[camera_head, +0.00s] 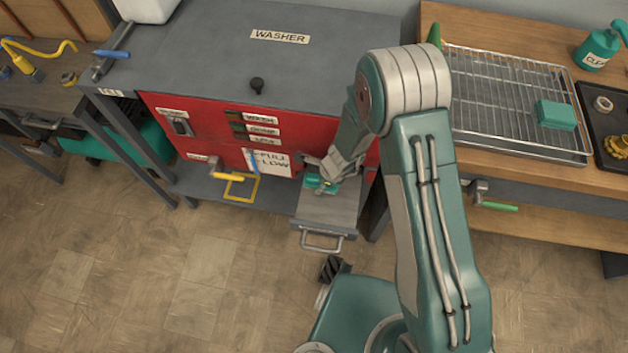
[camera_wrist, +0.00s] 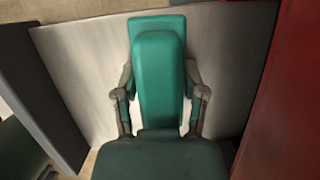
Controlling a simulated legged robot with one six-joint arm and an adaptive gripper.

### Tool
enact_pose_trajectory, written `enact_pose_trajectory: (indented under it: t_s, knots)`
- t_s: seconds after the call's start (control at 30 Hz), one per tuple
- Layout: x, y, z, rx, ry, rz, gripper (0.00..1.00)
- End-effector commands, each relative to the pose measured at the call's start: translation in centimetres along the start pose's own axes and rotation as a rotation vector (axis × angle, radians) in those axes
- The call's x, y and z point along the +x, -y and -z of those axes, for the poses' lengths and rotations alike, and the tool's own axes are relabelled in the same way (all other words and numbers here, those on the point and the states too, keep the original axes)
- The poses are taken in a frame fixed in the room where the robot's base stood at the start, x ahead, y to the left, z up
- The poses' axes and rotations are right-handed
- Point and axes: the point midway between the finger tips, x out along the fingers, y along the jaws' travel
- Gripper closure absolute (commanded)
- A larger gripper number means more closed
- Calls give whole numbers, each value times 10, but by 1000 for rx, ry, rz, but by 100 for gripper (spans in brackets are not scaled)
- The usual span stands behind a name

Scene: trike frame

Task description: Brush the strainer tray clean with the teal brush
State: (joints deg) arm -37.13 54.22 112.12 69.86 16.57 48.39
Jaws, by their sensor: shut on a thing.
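The strainer tray (camera_head: 328,212) is a grey metal drawer with a front handle, pulled out low at the right front of the red washer. In the wrist view its bare pale metal surface (camera_wrist: 80,62) fills the background. The teal brush (camera_head: 313,182) is over the tray; in the wrist view it is a long teal block (camera_wrist: 158,65) between the fingers. My gripper (camera_head: 323,178) is shut on the brush, with a finger on each side (camera_wrist: 160,95). The bristles are hidden, and I cannot tell whether they touch the tray. I see no clear debris on the tray.
The red washer (camera_head: 215,130) front stands beside the gripper, with a yellow handle (camera_head: 240,187) to the left. A workbench at the right holds a wire rack (camera_head: 495,95) with a teal block (camera_head: 556,115). A dark ribbed object (camera_head: 334,267) lies below the tray. Floor at left is clear.

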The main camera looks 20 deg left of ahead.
Motion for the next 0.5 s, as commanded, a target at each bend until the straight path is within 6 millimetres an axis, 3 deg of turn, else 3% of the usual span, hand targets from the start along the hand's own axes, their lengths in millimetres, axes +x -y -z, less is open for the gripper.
enact_pose_trajectory:
  t_s: [0.5]
  knots:
    - [-10, 1, 28, 3, -1, 0, 83]
